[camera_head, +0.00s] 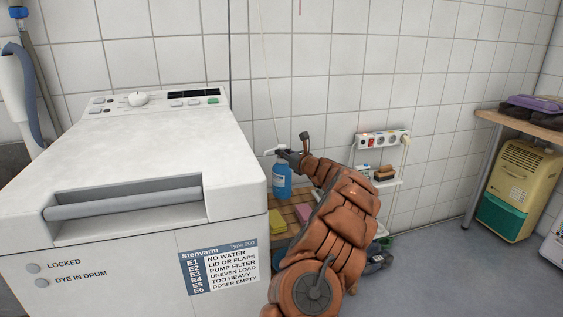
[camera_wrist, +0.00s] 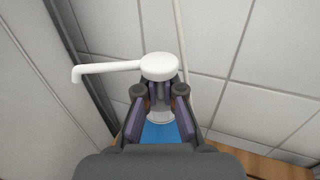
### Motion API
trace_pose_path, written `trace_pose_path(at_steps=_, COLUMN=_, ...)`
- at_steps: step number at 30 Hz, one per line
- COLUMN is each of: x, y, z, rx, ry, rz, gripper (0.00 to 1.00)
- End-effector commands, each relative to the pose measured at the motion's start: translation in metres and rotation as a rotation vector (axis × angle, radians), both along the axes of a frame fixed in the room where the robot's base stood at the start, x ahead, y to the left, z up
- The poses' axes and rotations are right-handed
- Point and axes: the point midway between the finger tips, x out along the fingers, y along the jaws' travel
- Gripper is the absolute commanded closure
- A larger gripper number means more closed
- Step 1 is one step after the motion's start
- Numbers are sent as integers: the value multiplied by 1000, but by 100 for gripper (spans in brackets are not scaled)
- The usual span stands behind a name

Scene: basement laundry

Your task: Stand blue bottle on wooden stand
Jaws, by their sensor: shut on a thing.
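The blue bottle (camera_head: 282,181) has a white pump top and a pale label, and it looks upright. My gripper (camera_head: 291,157) is shut on its neck, just under the pump. In the wrist view the white pump head (camera_wrist: 158,66) shows with its spout to the left, and the fingers (camera_wrist: 161,105) close on both sides of the neck above the blue body (camera_wrist: 160,134). The wooden stand (camera_head: 288,214) is slatted and lies below the bottle; its wood also shows in the wrist view (camera_wrist: 238,164). I cannot tell whether the bottle's base touches it.
The white washing machine (camera_head: 130,170) stands close on the left. A wall shelf (camera_head: 380,184) with small items and a socket strip (camera_head: 384,139) are to the right. The tiled wall is behind.

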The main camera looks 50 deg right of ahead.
Motion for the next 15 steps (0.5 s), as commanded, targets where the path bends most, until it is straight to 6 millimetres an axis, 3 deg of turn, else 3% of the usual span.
trace_pose_path(at_steps=11, x=14, y=-11, z=0, rx=0, ry=-4, rz=4, gripper=100)
trace_pose_path(at_steps=15, x=13, y=-11, z=-11, rx=-1, ry=-4, rz=3, gripper=100)
